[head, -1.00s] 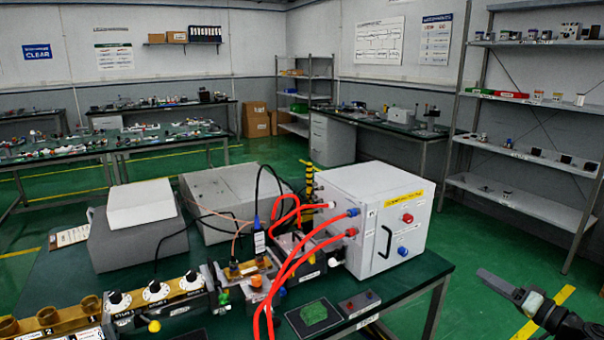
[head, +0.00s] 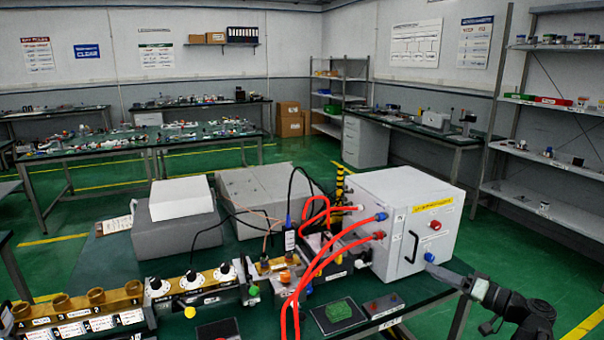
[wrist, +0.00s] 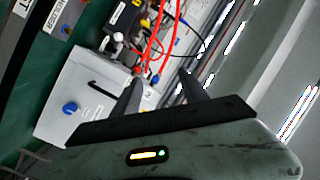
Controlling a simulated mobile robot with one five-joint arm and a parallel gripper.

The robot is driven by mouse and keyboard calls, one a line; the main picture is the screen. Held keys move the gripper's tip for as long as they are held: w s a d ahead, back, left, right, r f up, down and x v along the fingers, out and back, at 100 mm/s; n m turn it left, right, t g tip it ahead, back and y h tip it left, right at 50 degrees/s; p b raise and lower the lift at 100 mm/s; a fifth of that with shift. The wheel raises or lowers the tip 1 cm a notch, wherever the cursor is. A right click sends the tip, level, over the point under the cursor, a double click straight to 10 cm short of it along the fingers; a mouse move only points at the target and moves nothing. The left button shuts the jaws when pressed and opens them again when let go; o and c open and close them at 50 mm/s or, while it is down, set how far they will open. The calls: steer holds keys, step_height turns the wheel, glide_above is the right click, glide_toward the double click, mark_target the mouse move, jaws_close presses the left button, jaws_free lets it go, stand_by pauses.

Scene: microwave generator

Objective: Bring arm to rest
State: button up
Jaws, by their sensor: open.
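My gripper (head: 436,268) shows at the lower right of the head view, with its arm running off to the right. It appears in front of the lower right corner of the white box (head: 405,215); the gap between them is hard to judge. In the wrist view my gripper (wrist: 160,77) has its two dark fingers apart with nothing held between them. The white box (wrist: 85,85) with its blue knob and black handle lies beyond the fingers there, tilted in the picture.
Red hoses (head: 318,265) loop from the box over the green bench (head: 262,318). Shelving (head: 545,190) stands at the right, with green floor between.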

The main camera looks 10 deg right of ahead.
steer(key=w+a+f+n+g+y+p, duration=0.1)
steer(key=w+a+f+n+g, duration=0.15)
steer(key=a, duration=0.85)
steer(key=w+a+f+n+g+y+p, duration=0.1)
steer(key=w+a+n+g+p, duration=0.2)
steer(key=a, duration=0.8)
steer(key=s+a+f+g+h, duration=0.1)
steer(key=s+a+f+g, duration=0.15)
steer(key=a, duration=0.55)
steer(key=s+a+f+g+h, duration=0.15)
steer(key=a+f+g, duration=0.25)
steer(key=a, duration=0.4)
step_height(320, 180, down, 4)
steer(key=s+a+g+h+p, duration=0.2)
steer(key=s+a+h, duration=0.1)
steer(key=h, duration=0.1)
steer(key=s+d+f+m+h, duration=0.2)
steer(key=d+h, duration=0.3)
steer(key=d, duration=0.5)
steer(key=shift+d+f+m+g, duration=0.25)
steer(key=shift+f+m, duration=0.2)
steer(key=shift+m, duration=0.3)
steer(key=shift+s+a, duration=0.1)
